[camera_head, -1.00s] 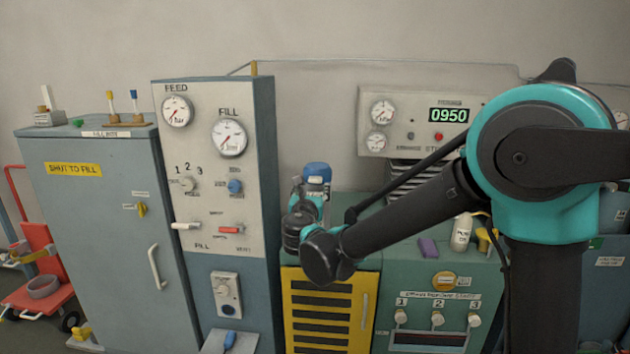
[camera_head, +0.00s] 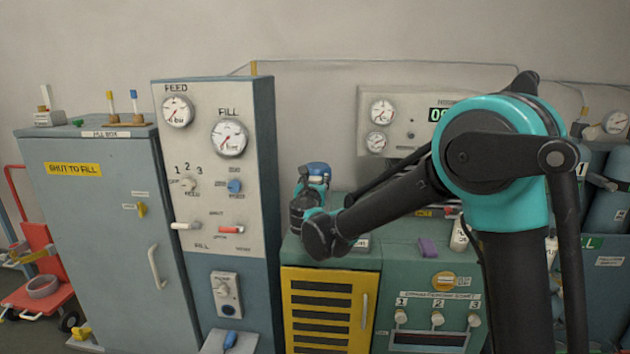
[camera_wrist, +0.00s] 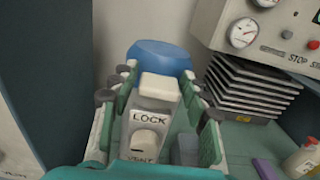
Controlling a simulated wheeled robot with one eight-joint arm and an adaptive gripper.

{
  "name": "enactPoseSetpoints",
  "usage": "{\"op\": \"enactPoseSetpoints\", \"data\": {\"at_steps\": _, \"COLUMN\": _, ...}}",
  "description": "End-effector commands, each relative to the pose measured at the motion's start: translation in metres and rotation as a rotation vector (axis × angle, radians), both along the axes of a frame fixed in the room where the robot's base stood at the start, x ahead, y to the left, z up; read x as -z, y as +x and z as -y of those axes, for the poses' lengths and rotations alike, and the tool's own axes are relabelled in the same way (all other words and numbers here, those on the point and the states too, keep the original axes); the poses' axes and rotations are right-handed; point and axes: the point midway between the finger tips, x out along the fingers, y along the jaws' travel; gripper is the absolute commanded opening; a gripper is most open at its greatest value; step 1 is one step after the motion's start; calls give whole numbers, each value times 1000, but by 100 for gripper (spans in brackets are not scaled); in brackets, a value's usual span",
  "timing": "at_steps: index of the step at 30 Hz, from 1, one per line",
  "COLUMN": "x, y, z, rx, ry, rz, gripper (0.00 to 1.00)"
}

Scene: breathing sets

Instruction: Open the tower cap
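The tower has a rounded blue cap (camera_wrist: 160,55) on top, seen beyond my fingertips in the wrist view. In front of the cap stand a pale block (camera_wrist: 160,87) and a plate marked LOCK (camera_wrist: 148,117) with a round pale knob (camera_wrist: 145,142) below. My gripper (camera_wrist: 159,78) is open, its green fingers spread on either side of the block and plate. I cannot tell whether they touch. In the head view the blue cap (camera_head: 318,169) shows above the bench, behind my wrist. The lower tower is largely hidden by my arm.
A tall panel with FEED and FILL gauges (camera_head: 213,160) stands close left of the tower. A gauge panel (camera_head: 392,120) is behind right. A purple block (camera_head: 428,247) and a white bottle (camera_head: 459,236) sit on the bench to the right.

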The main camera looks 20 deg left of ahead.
Motion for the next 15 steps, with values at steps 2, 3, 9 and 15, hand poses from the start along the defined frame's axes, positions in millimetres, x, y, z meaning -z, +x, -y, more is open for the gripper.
{"op": "enactPoseSetpoints", "data": {"at_steps": 2, "x": 0, "y": 0, "z": 0, "rx": 0, "ry": 0, "rz": 0, "gripper": 33}}
{"op": "enactPoseSetpoints", "data": {"at_steps": 3, "x": 0, "y": 0, "z": 0, "rx": 0, "ry": 0, "rz": 0, "gripper": 28}}
{"op": "enactPoseSetpoints", "data": {"at_steps": 9, "x": 0, "y": 0, "z": 0, "rx": 0, "ry": 0, "rz": 0, "gripper": 3}}
{"op": "enactPoseSetpoints", "data": {"at_steps": 15, "x": 0, "y": 0, "z": 0, "rx": 0, "ry": 0, "rz": 0, "gripper": 0}}
